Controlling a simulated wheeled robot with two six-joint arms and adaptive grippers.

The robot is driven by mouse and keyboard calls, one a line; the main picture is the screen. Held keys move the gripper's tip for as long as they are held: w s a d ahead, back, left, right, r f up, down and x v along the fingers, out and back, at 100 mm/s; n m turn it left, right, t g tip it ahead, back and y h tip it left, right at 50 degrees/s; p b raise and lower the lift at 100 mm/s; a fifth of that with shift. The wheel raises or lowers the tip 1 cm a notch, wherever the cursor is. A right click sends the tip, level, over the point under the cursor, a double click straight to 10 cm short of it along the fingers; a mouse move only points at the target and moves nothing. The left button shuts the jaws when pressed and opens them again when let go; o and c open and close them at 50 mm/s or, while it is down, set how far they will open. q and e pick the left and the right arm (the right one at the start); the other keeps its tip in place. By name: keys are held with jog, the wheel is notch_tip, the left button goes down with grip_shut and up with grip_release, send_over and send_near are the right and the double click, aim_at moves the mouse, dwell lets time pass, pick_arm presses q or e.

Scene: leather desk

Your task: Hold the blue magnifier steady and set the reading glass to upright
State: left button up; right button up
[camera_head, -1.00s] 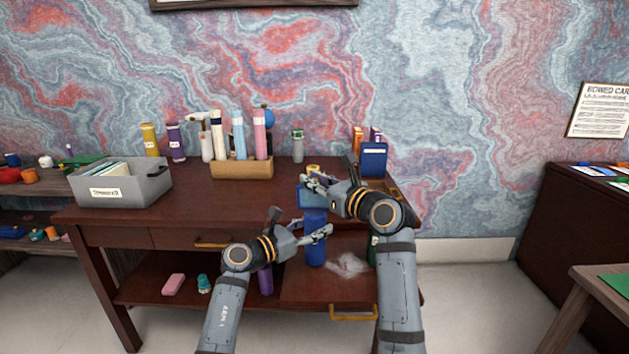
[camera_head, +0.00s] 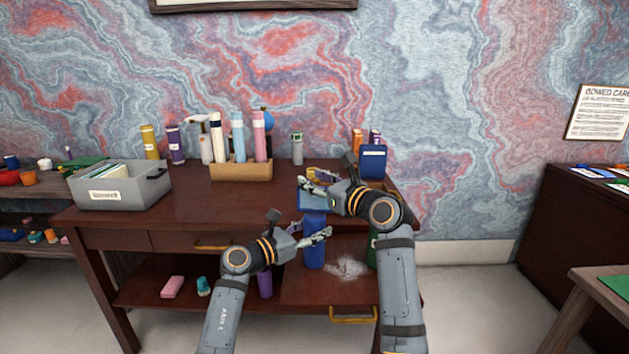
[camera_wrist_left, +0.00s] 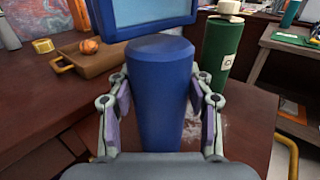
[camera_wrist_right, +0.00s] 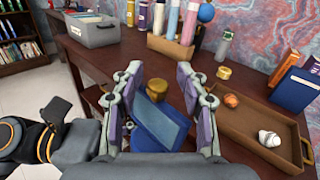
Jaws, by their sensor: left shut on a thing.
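The blue magnifier stands with its thick blue cylinder body (camera_head: 314,254) upright at the desk front. Its framed reading glass (camera_head: 312,200) is on top, tilted rather than upright. My left gripper (camera_head: 318,237) is shut on the body; in the left wrist view its fingers (camera_wrist_left: 158,88) press both sides of the cylinder (camera_wrist_left: 160,105), with the glass frame (camera_wrist_left: 150,15) above. My right gripper (camera_head: 312,184) is at the glass. In the right wrist view its fingers (camera_wrist_right: 157,78) are spread, with the blue-framed pane (camera_wrist_right: 160,122) between and below them. Whether they touch the frame is unclear.
A brown tray (camera_wrist_right: 262,130) with small items lies beside the glass on the desk. A green bottle (camera_wrist_left: 222,45) stands close to the body. A wooden holder of tubes (camera_head: 241,172) and a grey file box (camera_head: 122,191) stand behind. The desk's middle (camera_head: 185,205) is clear.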

jog(key=v, duration=1.2)
pick_arm(q)
jog(key=o, duration=1.5)
jog(key=shift+o, duration=0.2)
